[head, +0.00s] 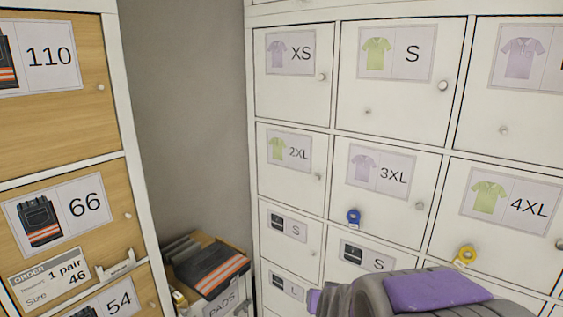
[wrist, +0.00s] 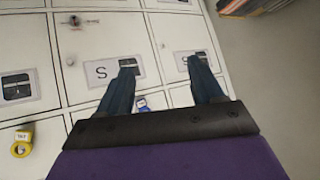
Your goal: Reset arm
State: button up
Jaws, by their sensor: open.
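My gripper (wrist: 162,78) shows in the wrist view with its two dark fingers spread apart and nothing between them. It is in front of the white locker doors, near a door labelled S (wrist: 105,71). In the head view my grey and purple arm reaches in at the bottom right; the fingertips cannot be made out there.
White lockers (head: 390,135) with shirt labels and small knobs fill the right. Wooden-door lockers (head: 60,130) with trouser labels stand left. A blue padlock (head: 354,218) and a yellow padlock (head: 464,257) hang on white doors. A low bin labelled PADS (head: 222,297) stands in the corner.

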jog(key=s+d+r+n+g, duration=0.1)
jog(key=s+g, duration=0.4)
jog(key=s, duration=1.4)
jog(key=s+d+r+g, duration=0.1)
jog(key=s+g, duration=0.5)
jog(key=s, duration=1.2)
jog(key=shift+s+d+r+n, duration=0.3)
jog(key=shift+s+d+n, duration=0.1)
jog(key=shift+d, duration=0.3)
jog(key=shift+w, duration=0.1)
jog(key=shift+c, duration=0.2)
